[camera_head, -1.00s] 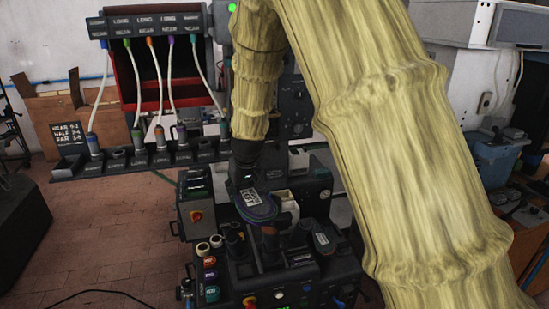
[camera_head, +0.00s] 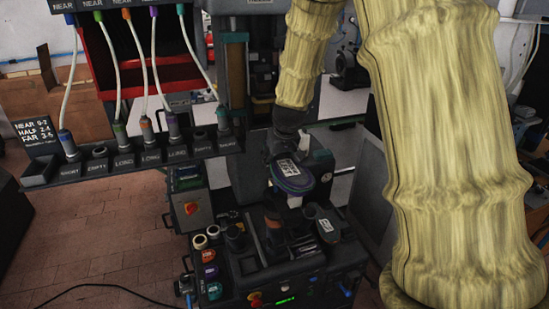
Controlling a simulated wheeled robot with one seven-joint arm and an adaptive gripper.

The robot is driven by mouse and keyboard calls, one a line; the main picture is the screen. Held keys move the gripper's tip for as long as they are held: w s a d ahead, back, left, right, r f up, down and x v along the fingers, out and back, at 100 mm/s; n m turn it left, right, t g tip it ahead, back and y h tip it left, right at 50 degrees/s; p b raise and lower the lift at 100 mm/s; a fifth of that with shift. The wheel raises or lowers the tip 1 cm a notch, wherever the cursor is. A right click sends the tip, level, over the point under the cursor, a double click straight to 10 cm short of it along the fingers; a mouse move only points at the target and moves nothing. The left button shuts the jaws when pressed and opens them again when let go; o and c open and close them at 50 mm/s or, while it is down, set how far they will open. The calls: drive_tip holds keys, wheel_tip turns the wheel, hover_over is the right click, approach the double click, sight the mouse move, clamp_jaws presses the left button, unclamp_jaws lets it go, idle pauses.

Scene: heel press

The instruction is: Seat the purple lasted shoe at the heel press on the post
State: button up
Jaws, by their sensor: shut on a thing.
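The purple lasted shoe (camera_head: 291,183) shows as a dark oval with a purple and green rim and a white label on its upturned face. My gripper (camera_head: 284,152) is shut on it at its far end and holds it above the dark machine console (camera_head: 290,267). The fingertips are small, dark and partly hidden by the shoe. A dark upright piece with a brownish top (camera_head: 272,216) stands just below the shoe; I cannot tell whether it is the post or whether the shoe touches it.
Another dark labelled piece (camera_head: 325,226) sits on the console's right side. Several round pots (camera_head: 208,256) line its left. A rack (camera_head: 125,163) with corded plugs stands at back left. A grey box with a red knob (camera_head: 191,209) is left of the console.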

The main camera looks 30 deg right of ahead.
drive_tip(key=shift+s+d+f, duration=0.2)
drive_tip(key=shift+f, duration=0.05)
drive_tip(key=shift+w+d+f+b, duration=0.1)
drive_tip(key=shift+f+b, duration=0.45)
drive_tip(key=shift+b, duration=0.1)
drive_tip(key=shift+f+b, duration=0.8)
drive_tip(key=shift+f, duration=0.2)
drive_tip(key=shift+f+b, duration=1.4)
drive_tip(key=shift+f, duration=1.15)
drive_tip(key=shift+f, duration=0.5)
drive_tip(key=o, duration=1.3)
